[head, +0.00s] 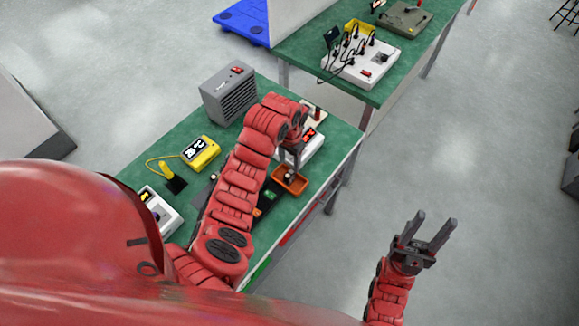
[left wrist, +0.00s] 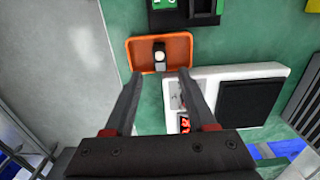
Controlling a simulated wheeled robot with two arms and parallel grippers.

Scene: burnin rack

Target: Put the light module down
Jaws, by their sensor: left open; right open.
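The light module, a small dark piece with a pale round top, lies in the orange tray (head: 277,186) on the green bench. In the left wrist view the module (left wrist: 159,58) is inside the orange tray (left wrist: 184,42), just beyond and between the open fingertips, apart from both fingers. My left gripper (left wrist: 160,76) is open and empty, pointing at the tray. In the head view my left gripper (head: 294,163) is above the tray, partly hidden by its own wrist. My right gripper (head: 434,219) is open and empty over the floor, right of the bench.
A white device with a red display (left wrist: 238,78) stands beside the tray. A grey heater-like box (head: 230,93), a yellow meter (head: 200,153) and a white instrument (head: 163,210) are also on the bench. A second green bench (head: 303,50) stands behind.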

